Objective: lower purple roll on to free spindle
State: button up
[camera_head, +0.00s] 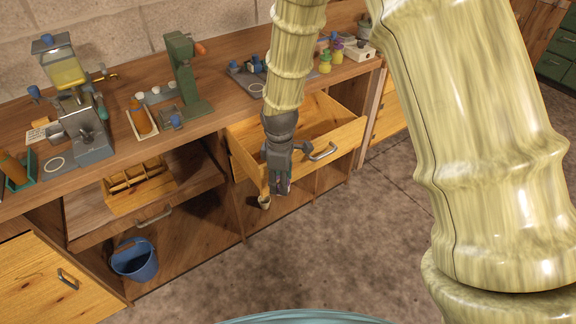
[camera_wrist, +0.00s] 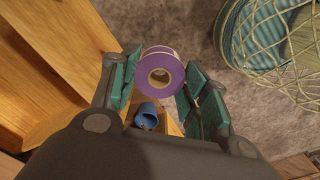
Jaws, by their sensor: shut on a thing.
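I cannot make out a free spindle in either view.
The open wooden drawer (camera_head: 241,153) with its metal handle (camera_head: 322,152) is close behind my gripper. A blue bucket (camera_head: 135,260) stands on the low shelf at left. Another pulled-out drawer holds a divided wooden box (camera_head: 137,190).

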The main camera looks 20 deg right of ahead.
jog(key=s+a+f+m, duration=0.3)
jog(key=a+f+m, duration=0.3)
jog(key=m, duration=0.7)
jog(key=shift+s+f, duration=0.4)
jog(key=shift+f, duration=0.55)
jog(key=shift+f, duration=0.1)
